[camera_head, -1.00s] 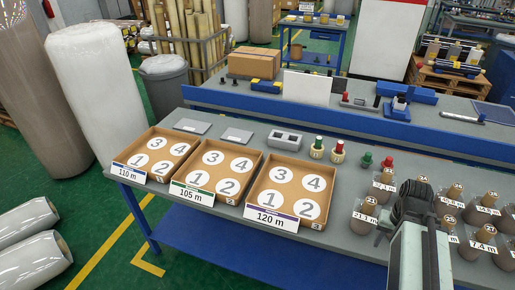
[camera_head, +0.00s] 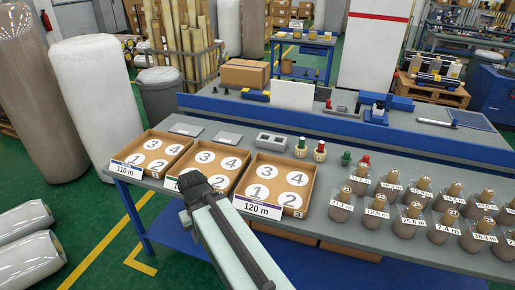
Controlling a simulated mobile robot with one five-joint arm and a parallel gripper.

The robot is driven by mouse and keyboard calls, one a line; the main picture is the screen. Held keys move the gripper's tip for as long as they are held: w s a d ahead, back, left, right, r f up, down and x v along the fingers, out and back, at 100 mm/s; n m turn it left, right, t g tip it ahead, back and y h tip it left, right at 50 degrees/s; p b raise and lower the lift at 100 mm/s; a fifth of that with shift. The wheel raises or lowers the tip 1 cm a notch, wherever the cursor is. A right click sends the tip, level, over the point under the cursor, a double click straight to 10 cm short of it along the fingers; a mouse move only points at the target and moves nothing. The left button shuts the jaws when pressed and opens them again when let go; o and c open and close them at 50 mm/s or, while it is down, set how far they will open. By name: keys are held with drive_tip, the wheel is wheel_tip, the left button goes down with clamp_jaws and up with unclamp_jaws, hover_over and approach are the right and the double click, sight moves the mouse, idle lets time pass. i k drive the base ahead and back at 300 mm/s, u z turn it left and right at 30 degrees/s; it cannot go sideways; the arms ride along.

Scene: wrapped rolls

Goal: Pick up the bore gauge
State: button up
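No object is clearly recognisable as the bore gauge. A slim silver tool (camera_head: 437,123) with a darker end lies on the blue-edged rear bench at right, and it may be the gauge, but it is too small to be sure. My gripper (camera_head: 190,181) is in front of the middle tray, low and left of centre, far from that tool. My arm reaches it from the bottom of the view. Its fingers are dark and foreshortened, so I cannot see whether they are open or what is between them.
Three cardboard trays with numbered circles, the left (camera_head: 152,146), middle and right (camera_head: 309,176), stand on the grey front bench. Several labelled rolls (camera_head: 376,203) crowd its right side. Green and red-topped spools (camera_head: 319,151) and a grey block (camera_head: 277,141) stand behind the trays.

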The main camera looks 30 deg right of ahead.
sight(301, 140)
drive_tip(key=u, duration=0.2)
drive_tip(key=i, duration=1)
drive_tip(key=z, duration=0.1)
